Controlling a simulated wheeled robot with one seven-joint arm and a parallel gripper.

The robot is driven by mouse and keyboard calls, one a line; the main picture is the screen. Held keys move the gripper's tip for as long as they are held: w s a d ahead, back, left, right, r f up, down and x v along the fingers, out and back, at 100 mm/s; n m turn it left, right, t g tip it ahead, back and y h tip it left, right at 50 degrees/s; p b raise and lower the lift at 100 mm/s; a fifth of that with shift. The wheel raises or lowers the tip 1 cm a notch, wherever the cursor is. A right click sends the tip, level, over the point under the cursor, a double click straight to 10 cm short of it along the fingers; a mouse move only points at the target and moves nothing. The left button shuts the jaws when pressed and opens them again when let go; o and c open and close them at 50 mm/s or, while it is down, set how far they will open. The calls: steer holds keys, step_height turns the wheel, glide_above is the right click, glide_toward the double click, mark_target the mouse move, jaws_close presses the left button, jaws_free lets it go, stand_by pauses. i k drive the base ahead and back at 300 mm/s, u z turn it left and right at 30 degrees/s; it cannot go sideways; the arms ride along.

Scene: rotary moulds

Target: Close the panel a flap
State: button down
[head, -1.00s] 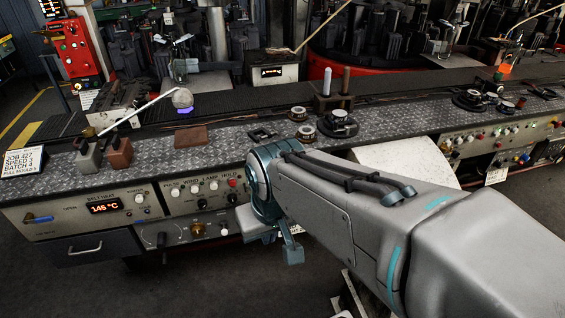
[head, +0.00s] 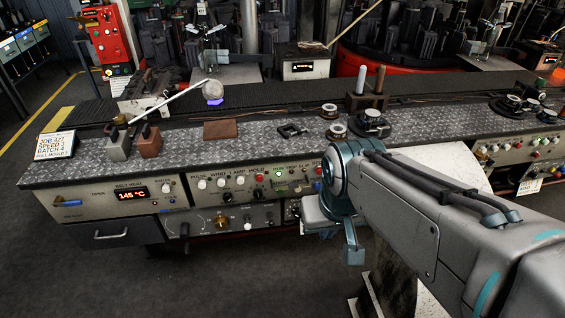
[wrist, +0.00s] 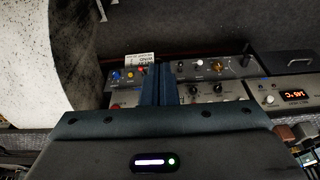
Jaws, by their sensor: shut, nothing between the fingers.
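My gripper (wrist: 159,84) is shut and empty in the wrist view, its two dark blue fingers together. It points at the console front, which appears upside down there. In the head view my wrist hides part of the console face. The console's front panel (head: 205,197) carries white, red and green buttons. Below it is a lower panel (head: 185,224) with a brass knob (head: 221,221), also visible in the wrist view (wrist: 216,67). I cannot tell which part is the panel A flap, or how far open it stands. No contact between fingers and panel can be made out.
A drawer (head: 124,235) with a bar handle is at lower left, under the 145 °C display (head: 131,194). A large white cylinder (wrist: 45,50) fills the left of the wrist view. Small tools and blocks stand on the console top. The floor at front left is clear.

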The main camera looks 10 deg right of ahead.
mark_target(295, 185)
steer(key=k, duration=0.6)
steer(key=u, duration=0.7)
steer(key=i, duration=1.3)
steer(key=z, duration=0.75)
